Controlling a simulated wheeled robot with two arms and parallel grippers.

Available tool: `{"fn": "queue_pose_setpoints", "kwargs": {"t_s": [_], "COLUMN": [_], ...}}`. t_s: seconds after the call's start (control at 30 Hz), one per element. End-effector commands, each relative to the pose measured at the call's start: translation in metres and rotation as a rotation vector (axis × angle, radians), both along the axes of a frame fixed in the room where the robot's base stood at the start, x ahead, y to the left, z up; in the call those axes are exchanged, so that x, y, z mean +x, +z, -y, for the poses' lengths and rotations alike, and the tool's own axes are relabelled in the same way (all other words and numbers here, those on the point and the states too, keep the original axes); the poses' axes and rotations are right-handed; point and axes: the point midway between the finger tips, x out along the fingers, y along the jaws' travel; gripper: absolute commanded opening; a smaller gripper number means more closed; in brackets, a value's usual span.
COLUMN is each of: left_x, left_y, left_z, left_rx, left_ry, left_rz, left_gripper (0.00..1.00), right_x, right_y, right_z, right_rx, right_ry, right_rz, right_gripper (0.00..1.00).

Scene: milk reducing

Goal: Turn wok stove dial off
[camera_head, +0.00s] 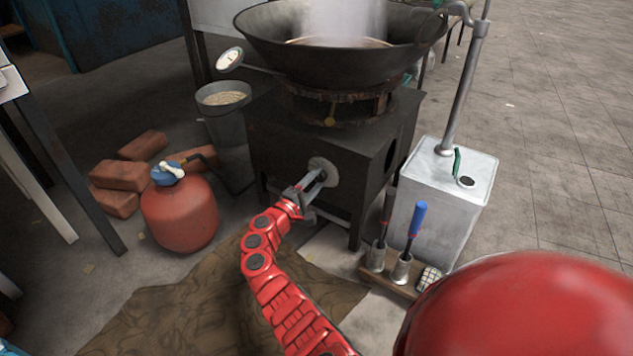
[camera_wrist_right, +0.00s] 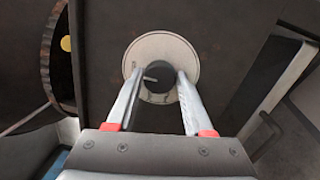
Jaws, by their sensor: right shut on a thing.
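The stove dial is a dark round knob (camera_wrist_right: 158,88) on a pale round plate (camera_wrist_right: 160,44) on the front of the black wok stove (camera_head: 285,150). A light mark on the knob points left in the wrist view. My right gripper (camera_wrist_right: 158,84) is shut on the knob, one finger on each side. In the head view the right gripper (camera_head: 317,180) reaches the plate (camera_head: 328,166) and its fingers hide the knob. The large black wok (camera_head: 340,50) sits on the stove with steam rising from it. My left gripper is not in view.
A red gas cylinder (camera_head: 180,217) with a blue top and several bricks (camera_head: 120,176) stand at the left. A bucket (camera_head: 229,130) is beside the stove. A metal canister (camera_head: 440,215) and tools in a wooden holder (camera_head: 392,278) are at the right.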

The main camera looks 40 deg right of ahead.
Motion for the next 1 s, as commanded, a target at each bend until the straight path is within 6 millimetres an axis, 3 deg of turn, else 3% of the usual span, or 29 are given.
{"fn": "queue_pose_setpoints", "kwargs": {"t_s": [0.57,0.6,0.77,1.0], "left_x": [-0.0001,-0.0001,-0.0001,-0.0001], "left_y": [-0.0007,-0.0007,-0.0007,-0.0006], "left_z": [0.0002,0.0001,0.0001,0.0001], "left_rx": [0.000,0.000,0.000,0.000], "left_ry": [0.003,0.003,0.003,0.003], "left_rz": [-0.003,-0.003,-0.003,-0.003], "left_gripper": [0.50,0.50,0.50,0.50], "right_x": [0.0005,0.0005,0.0004,0.0002], "right_y": [-0.0002,-0.0002,-0.0001,0.0001], "right_z": [-0.0005,-0.0005,-0.0004,-0.0002], "right_rx": [0.015,0.014,0.014,0.013], "right_ry": [0.001,0.001,0.000,0.000], "right_rz": [0.032,0.032,0.032,0.031], "right_gripper": [0.00,0.55,0.82,0.82]}}
